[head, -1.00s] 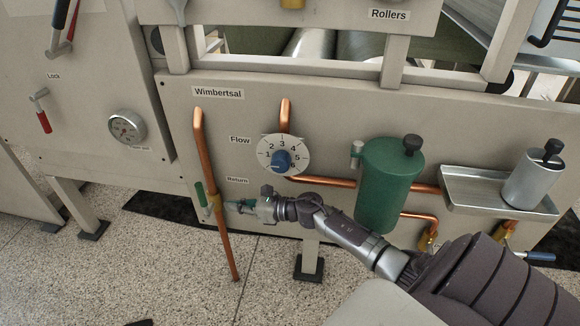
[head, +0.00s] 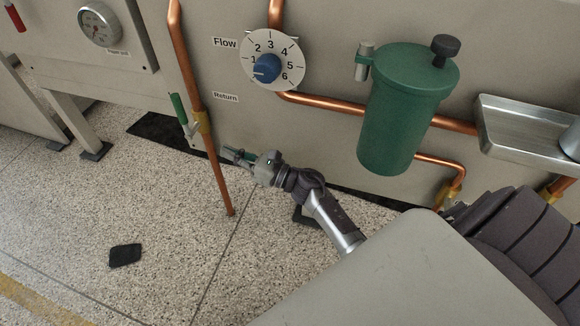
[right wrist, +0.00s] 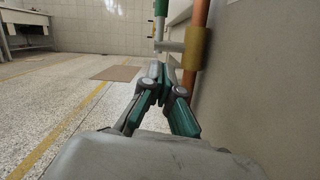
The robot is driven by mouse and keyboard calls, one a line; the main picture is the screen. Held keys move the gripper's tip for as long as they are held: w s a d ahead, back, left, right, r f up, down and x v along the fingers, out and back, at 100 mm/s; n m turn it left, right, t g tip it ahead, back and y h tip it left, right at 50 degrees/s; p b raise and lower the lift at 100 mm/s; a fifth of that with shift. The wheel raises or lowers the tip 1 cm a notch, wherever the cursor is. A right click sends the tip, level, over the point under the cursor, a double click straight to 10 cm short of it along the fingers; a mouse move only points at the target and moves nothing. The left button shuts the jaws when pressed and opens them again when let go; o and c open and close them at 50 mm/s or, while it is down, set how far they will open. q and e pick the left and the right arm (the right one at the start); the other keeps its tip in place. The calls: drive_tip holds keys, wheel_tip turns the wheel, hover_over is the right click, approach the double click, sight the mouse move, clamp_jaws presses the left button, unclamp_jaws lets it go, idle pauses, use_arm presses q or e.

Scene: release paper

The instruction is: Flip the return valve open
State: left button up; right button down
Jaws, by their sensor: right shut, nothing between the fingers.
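The return valve has a green-sleeved lever (head: 178,108) and a brass body (head: 202,122) on a vertical copper pipe, left of the "Return" label (head: 226,97). The green sleeve points up, roughly along the pipe, with its silver arm below. In the right wrist view the green sleeve (right wrist: 160,9), silver arm (right wrist: 168,46) and brass body (right wrist: 197,48) stand just beyond and above the fingertips. My right gripper (head: 226,152) is shut and empty, below and right of the valve body, apart from the lever. It also shows in the right wrist view (right wrist: 164,84). My left gripper is not in view.
The copper pipe (head: 222,185) runs down close to my right gripper. The flow dial (head: 283,50) and green canister (head: 392,125) are on the panel to the right, with a metal tray (head: 500,145) beyond. The floor at left is open, with a dark patch (head: 125,255).

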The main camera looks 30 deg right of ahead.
use_arm(q)
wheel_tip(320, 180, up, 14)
drive_tip(key=p, duration=1.6)
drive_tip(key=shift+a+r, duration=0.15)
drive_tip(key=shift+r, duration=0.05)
use_arm(e)
drive_tip(key=s+d+f+m+h, duration=0.3)
drive_tip(key=s+f+m+h, duration=0.1)
drive_tip(key=m, duration=0.4)
drive_tip(key=s+d+f+m+g+h, duration=0.1)
drive_tip(key=s+d+f+m+h, duration=0.2)
drive_tip(key=s+f+m, duration=0.3)
drive_tip(key=s+m+h, duration=0.1)
drive_tip(key=s+m, duration=0.1)
drive_tip(key=m, duration=0.1)
drive_tip(key=shift+s+d+f+m+g, duration=0.2)
drive_tip(key=shift+d+m+g, duration=0.1)
drive_tip(key=shift+d, duration=0.05)
